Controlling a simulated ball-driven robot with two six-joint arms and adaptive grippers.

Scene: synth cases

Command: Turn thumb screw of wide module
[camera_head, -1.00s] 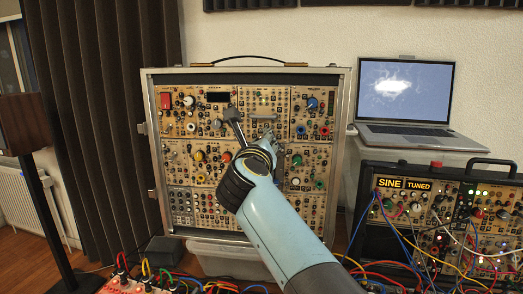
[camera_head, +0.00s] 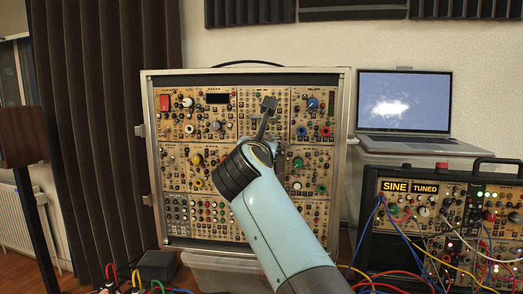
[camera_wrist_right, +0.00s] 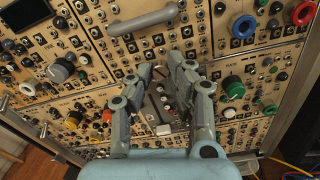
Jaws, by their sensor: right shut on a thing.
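The wide module is part of a tan rack of synth panels (camera_head: 220,150) in a silver case. I cannot tell its edges from its neighbours. My right gripper (camera_head: 268,105) reaches up in front of the rack's upper middle. In the right wrist view its two fingers (camera_wrist_right: 161,70) point at the panels just below a grey bar handle (camera_wrist_right: 143,18). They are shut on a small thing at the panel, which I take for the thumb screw. My left gripper is not in view.
Knobs crowd the panel near the fingers, among them a green-ringed one (camera_wrist_right: 233,88) and a blue-ringed one (camera_wrist_right: 244,27). A laptop (camera_head: 404,100) stands at the right above a smaller patched synth case (camera_head: 440,215). Cables run along the bottom.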

